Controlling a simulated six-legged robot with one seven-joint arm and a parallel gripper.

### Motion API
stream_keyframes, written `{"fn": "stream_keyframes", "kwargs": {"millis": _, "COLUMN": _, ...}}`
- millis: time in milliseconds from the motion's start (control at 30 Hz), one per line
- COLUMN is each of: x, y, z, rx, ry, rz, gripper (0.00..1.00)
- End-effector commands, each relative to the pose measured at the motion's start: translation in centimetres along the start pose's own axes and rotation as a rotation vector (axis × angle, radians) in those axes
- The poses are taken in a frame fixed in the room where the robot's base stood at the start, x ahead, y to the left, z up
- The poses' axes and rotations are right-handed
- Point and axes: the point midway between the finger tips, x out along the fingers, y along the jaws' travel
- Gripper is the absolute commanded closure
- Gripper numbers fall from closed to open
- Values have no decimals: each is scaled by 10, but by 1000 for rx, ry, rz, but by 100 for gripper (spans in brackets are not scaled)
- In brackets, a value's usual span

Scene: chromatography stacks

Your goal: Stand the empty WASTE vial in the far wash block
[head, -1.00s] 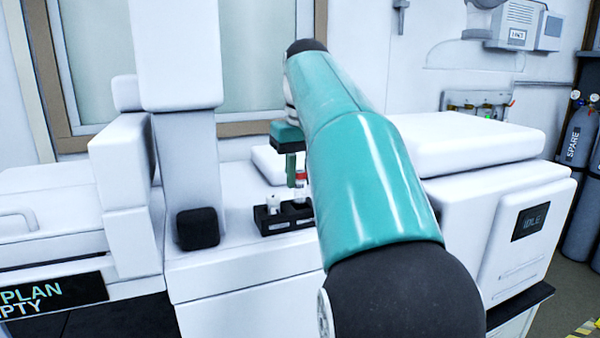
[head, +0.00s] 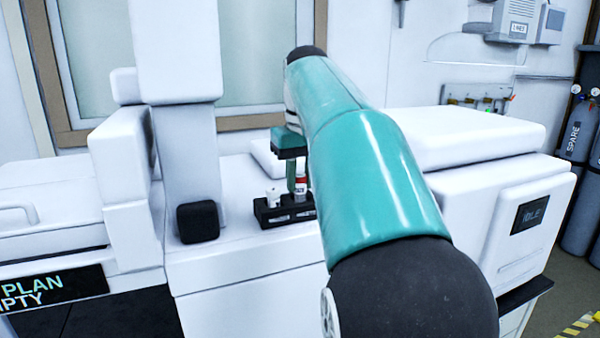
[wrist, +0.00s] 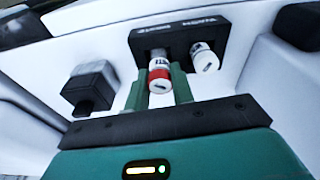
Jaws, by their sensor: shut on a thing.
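My gripper (wrist: 158,80) is shut on a vial with a red band (wrist: 161,68), its green fingers on either side of it. The vial also shows in the head view (head: 301,181), upright over the right part of a small black block (head: 268,219). Its lower end is at or just above the block; I cannot tell if it is seated. A second, white-capped vial (wrist: 204,58) stands in the same block beside it; it shows left of the held one in the head view (head: 273,195). The block's lettering is upside down in the wrist view.
The block stands on a white bench (head: 240,250). A grey column with a black knob (head: 198,222) is to its left. A white instrument with a small IDLE display (head: 531,214) is at right. My teal arm covers the bench's middle.

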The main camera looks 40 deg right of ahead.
Motion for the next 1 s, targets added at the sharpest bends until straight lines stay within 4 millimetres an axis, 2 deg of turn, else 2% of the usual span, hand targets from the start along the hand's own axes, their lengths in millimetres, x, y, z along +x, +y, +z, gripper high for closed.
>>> {"fn": "stream_keyframes", "kwargs": {"millis": 1000, "x": 15, "y": 0, "z": 3, "rx": 0, "ry": 0, "rz": 0, "gripper": 97}}
